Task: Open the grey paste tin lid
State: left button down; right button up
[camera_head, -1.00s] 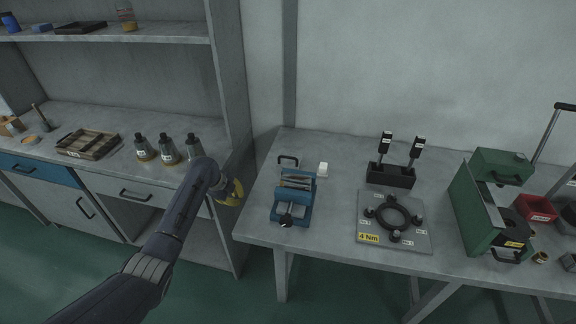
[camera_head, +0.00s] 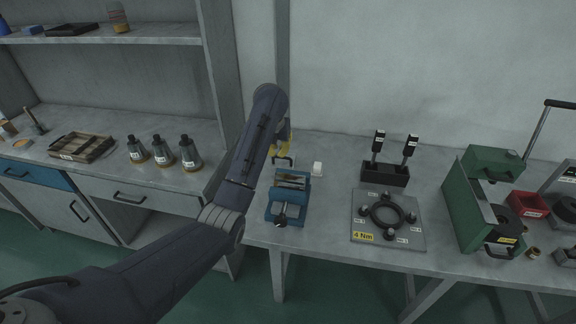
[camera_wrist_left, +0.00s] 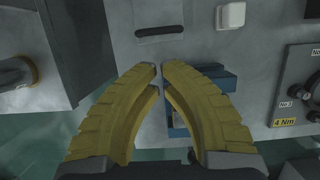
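I cannot pick out a grey paste tin or its lid for certain in either view. My left gripper (camera_head: 283,140) shows as a bit of yellow beyond the end of my arm, above the table near the blue fixture. In the left wrist view its two yellow fingers (camera_wrist_left: 161,68) have their tips almost together, with nothing held between them. My left arm hides part of the table's left end. My right gripper is not in view.
The blue fixture (camera_head: 290,190), a small white block (camera_head: 318,168), a grey plate (camera_head: 362,222) with a black ring, a black tool holder (camera_head: 385,174) and a green press (camera_head: 470,210) stand on the table. Several dark conical bottles (camera_head: 190,153) stand on the left counter.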

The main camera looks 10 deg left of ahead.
aim_at(280, 165)
pick_arm(q)
jog(key=shift+x, duration=4.9)
